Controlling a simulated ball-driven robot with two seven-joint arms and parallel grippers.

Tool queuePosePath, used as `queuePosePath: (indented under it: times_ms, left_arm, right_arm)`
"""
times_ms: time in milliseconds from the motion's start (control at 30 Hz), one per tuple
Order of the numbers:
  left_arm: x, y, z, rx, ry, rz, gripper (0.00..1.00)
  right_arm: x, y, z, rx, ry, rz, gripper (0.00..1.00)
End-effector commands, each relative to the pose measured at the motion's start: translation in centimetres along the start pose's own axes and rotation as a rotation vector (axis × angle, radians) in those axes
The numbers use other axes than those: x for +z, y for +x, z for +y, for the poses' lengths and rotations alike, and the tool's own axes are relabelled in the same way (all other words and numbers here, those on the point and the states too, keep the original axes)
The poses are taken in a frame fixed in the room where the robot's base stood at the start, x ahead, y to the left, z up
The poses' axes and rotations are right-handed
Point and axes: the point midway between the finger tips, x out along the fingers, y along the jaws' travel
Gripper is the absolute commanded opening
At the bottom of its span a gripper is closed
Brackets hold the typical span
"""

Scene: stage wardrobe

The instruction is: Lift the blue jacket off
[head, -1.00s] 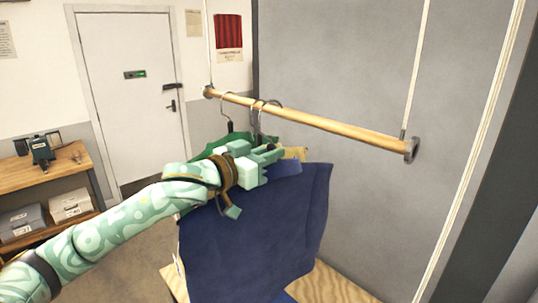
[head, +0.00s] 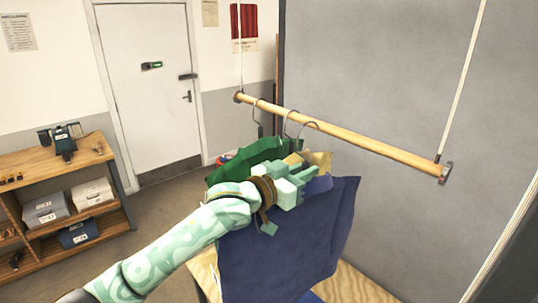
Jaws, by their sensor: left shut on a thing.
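The blue jacket (head: 290,250) hangs below the wooden rail (head: 350,137), in front of the other clothes. My left gripper (head: 308,183) is shut at the jacket's upper part, near its collar; its fingers hide what exactly they hold. The nearest hanger hook (head: 308,126) rises above the gripper at the rail's height. I cannot tell whether it still rests on the rail or is in front of it. A green garment (head: 245,158) and a yellowish one (head: 320,160) hang behind, partly hidden. My right gripper is not in view.
A plywood surface (head: 360,285) lies below the jacket. A wooden shelf unit (head: 60,165) with boxes stands at the left, and a white door (head: 150,85) is behind. A grey wall panel (head: 390,80) stands behind the rail. Open floor lies between shelf and clothes.

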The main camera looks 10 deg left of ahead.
Motion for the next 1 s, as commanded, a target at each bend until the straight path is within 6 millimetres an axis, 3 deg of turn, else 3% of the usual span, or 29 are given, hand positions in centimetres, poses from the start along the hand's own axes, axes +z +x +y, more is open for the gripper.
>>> queuePosePath:
  times_ms: [167, 333, 1000]
  left_arm:
    - [0.4, 0.0, -0.3, 0.0, -0.001, 0.004, 0.0]
    - [0.4, -1.3, -0.4, -0.001, 0.0, 0.003, 0.0]
    - [0.6, -10.7, -0.3, 0.0, 0.002, 0.002, 0.0]
  right_arm:
    - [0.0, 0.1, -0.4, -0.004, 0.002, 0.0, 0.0]
    - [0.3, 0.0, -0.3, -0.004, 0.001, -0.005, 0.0]
    - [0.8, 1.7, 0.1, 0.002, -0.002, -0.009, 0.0]
